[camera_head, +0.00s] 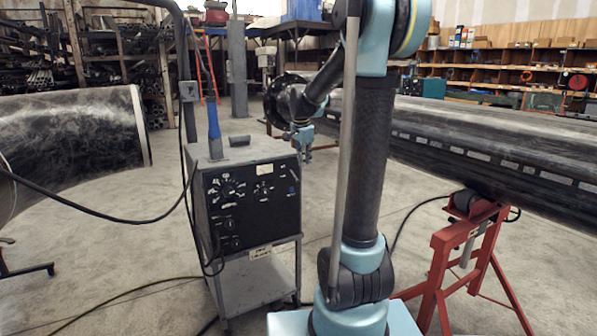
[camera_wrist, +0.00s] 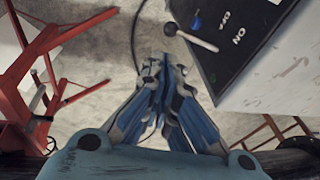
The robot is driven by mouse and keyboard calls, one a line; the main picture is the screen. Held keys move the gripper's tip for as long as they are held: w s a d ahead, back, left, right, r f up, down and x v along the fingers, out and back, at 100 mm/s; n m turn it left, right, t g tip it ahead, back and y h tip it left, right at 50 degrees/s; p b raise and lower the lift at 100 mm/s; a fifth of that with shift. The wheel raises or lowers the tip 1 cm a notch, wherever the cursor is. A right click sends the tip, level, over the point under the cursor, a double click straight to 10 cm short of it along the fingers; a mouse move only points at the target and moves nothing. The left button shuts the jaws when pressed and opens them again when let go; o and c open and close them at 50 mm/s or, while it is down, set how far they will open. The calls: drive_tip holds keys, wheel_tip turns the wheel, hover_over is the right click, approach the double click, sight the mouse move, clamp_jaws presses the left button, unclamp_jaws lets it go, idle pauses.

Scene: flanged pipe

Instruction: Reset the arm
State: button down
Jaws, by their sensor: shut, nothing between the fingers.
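My gripper (camera_head: 305,148) hangs from my raised arm, just behind and to the right of the grey welding machine's top edge in the head view. In the wrist view my gripper (camera_wrist: 163,72) has its blue fingers together with nothing between them. The welding machine (camera_head: 250,200) has a black front with dials and stands on a cart. In the wrist view a black panel (camera_wrist: 235,40) marked ON and OFF, with a lever switch (camera_wrist: 190,38), lies to the right of the fingertips, apart from them in the picture.
A large dark pipe (camera_head: 480,145) runs along the right on a red stand (camera_head: 465,260). Another pipe end (camera_head: 70,140) is at the left. A black cable (camera_head: 100,212) crosses the left to the machine. Red frame bars (camera_wrist: 40,60) show at the wrist view's left. Concrete floor lies between.

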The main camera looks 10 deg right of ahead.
drive_tip(key=v, duration=0.7)
drive_tip(key=s+d+f+n, duration=0.2)
drive_tip(key=s+f+n, duration=0.2)
drive_tip(key=s, duration=0.6)
drive_tip(key=s+d+f+n, duration=0.2)
drive_tip(key=s+f+n, duration=0.15)
drive_tip(key=s, duration=0.65)
drive_tip(key=s+f+n+y, duration=0.1)
drive_tip(key=s+f+n, duration=0.4)
drive_tip(key=s+f, duration=0.8)
drive_tip(key=shift+s+f+n+g, duration=0.2)
drive_tip(key=shift+s+n+g, duration=0.2)
drive_tip(key=shift+s, duration=0.55)
drive_tip(key=shift+w+f, duration=0.2)
drive_tip(key=shift+w, duration=0.3)
